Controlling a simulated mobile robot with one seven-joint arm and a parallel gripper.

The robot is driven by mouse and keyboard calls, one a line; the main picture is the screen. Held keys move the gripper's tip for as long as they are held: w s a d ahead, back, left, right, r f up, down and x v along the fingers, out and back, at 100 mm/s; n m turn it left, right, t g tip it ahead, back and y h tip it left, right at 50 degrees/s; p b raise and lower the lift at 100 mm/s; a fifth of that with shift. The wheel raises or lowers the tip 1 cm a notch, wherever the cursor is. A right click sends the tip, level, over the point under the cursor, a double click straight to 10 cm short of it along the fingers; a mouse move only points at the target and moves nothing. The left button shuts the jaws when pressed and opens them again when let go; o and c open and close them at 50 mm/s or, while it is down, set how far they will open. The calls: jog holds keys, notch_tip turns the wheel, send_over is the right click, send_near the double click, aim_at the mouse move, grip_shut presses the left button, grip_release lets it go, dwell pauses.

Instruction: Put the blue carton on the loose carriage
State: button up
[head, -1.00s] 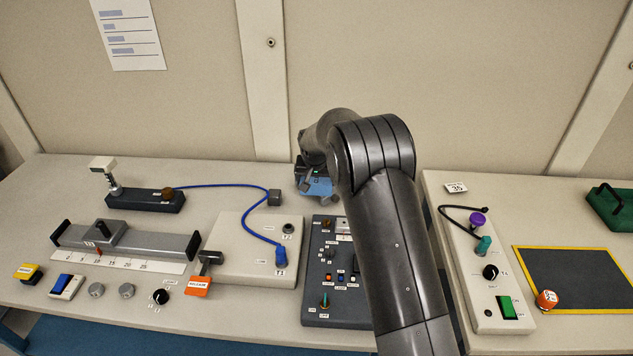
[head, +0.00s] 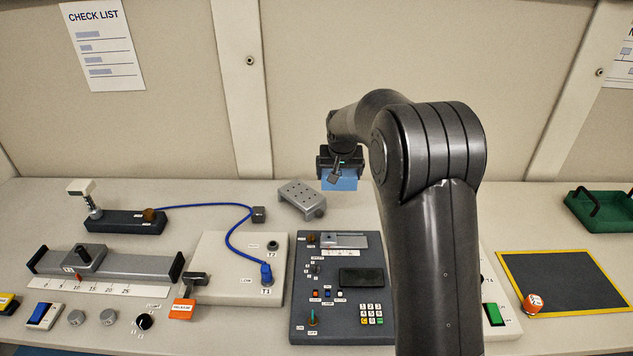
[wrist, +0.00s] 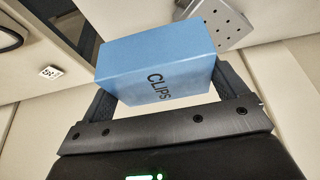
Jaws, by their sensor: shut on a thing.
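The blue carton (head: 341,182), marked CLIPS, is held in my gripper (head: 340,168), above the back of the bench. In the wrist view the carton (wrist: 155,65) sits between the two fingers of my gripper (wrist: 165,90), which are shut on its ends. A grey block with several holes in its top (head: 298,199), which looks like the loose carriage, lies at an angle on the bench, to the left of the carton in the head view. Part of the block also shows in the wrist view (wrist: 226,22), beyond the carton. Nothing is on its visible top.
A dark control panel (head: 340,325) and a pale box with a blue cable (head: 215,265) stand in front of the block. A grey rail (head: 130,270) with a slider lies at left. A black mat with a yellow border (head: 570,280) and a green tray (head: 605,222) are at right.

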jog(key=shift+s+d+r, duration=0.1)
jog(key=shift+s+d, duration=0.1)
jog(key=shift+d, duration=0.9)
send_over(310, 201)
jog(key=s, duration=0.2)
notch_tip(310, 201, down, 7)
jog(key=shift+w+r, duration=0.1)
jog(key=shift+f, duration=2)
jog(key=shift+f, duration=0.1)
jog(key=o, duration=0.8)
jog(key=v, duration=1.2)
